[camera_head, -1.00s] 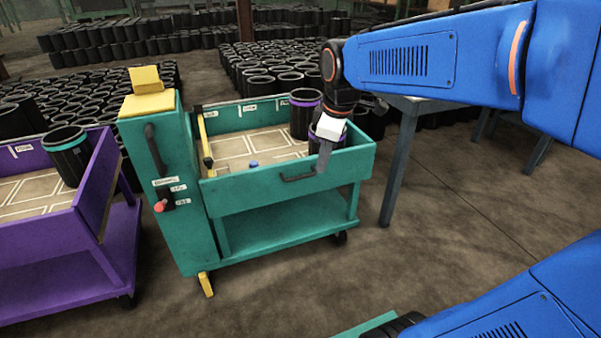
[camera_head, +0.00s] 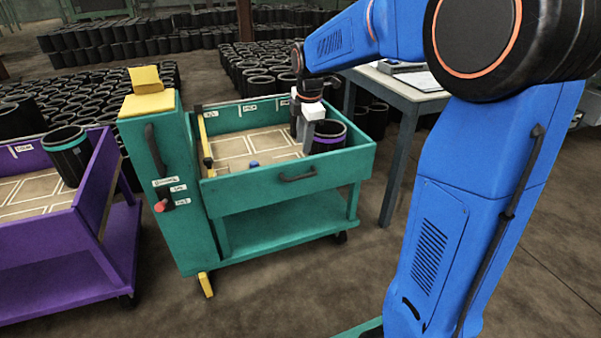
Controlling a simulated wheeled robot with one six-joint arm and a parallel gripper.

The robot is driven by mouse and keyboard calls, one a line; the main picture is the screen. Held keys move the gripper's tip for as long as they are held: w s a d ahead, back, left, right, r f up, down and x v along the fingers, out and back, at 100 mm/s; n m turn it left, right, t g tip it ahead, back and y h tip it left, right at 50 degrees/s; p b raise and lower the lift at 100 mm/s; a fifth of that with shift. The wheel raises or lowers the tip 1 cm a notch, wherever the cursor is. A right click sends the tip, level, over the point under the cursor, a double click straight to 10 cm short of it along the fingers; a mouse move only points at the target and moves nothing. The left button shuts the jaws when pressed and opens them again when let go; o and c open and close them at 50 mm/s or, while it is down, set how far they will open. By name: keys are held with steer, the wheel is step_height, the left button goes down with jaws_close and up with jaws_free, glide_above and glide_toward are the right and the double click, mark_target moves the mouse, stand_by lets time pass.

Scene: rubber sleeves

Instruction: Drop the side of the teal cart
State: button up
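The teal cart (camera_head: 190,215) stands at the centre. Its teal front side panel (camera_head: 255,195) is upright, with a dark handle (camera_head: 298,175) near its top edge. A tall teal end post with a dark bar handle (camera_head: 156,150) and a red knob (camera_head: 160,206) is at the left. A yellow pedal (camera_head: 205,285) sits at its foot. My gripper (camera_head: 304,143) points down over the tray, behind the side panel and apart from its handle. It is beside a black sleeve with a purple band (camera_head: 330,140). Whether its fingers are open is unclear.
A purple cart (camera_head: 60,255) holding a black sleeve with a teal band (camera_head: 68,158) stands close on the left. A grey table (camera_head: 405,92) is behind on the right. Stacks of black sleeves (camera_head: 90,85) fill the back. The floor before the teal cart is clear.

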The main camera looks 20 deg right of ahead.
mark_target(301, 177)
steer(key=w+f, duration=0.1)
steer(key=f, duration=0.3)
steer(key=w+f, duration=0.1)
steer(key=f, duration=0.9)
steer(key=shift+w+f, duration=0.1)
steer(key=shift+w, duration=0.3)
jaws_close()
